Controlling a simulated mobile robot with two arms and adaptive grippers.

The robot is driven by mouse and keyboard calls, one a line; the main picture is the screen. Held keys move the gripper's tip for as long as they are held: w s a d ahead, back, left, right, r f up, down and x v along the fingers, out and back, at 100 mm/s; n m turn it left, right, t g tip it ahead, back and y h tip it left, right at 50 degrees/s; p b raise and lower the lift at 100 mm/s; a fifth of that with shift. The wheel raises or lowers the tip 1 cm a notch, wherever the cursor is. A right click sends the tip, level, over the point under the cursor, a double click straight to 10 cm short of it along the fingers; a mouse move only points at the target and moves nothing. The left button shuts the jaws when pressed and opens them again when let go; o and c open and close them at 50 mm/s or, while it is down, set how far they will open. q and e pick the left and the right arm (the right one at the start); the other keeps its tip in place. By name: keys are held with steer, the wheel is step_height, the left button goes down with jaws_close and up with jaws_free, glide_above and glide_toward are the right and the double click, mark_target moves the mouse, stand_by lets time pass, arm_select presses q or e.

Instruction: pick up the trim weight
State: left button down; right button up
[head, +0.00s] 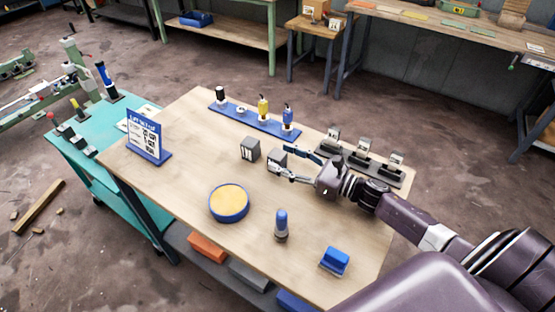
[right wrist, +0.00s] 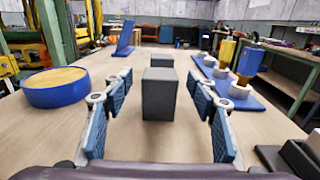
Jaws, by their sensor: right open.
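Two dark grey blocks that look like weights stand on the wooden table. The nearer block (head: 277,160) is at my right gripper (head: 283,162), and the other block (head: 250,149) stands a little to its left. In the right wrist view, the nearer block (right wrist: 159,94) stands upright between the open fingers, with visible gaps on both sides. The farther block (right wrist: 161,60) shows behind it, partly hidden. I cannot tell from a label which one is the trim weight. My left gripper is not in view.
A blue rack (head: 255,121) with several tools and a dark stand (head: 362,164) lie beyond the gripper. A round yellow-topped blue pad (head: 229,202), a blue-handled tool (head: 281,224), a blue brush (head: 334,261) and a sign (head: 147,136) stand around clear table.

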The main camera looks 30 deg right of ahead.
steer(key=shift+x, duration=1.3)
steer(key=shift+c, duration=0.4)
jaws_close()
steer(key=shift+r, duration=0.2)
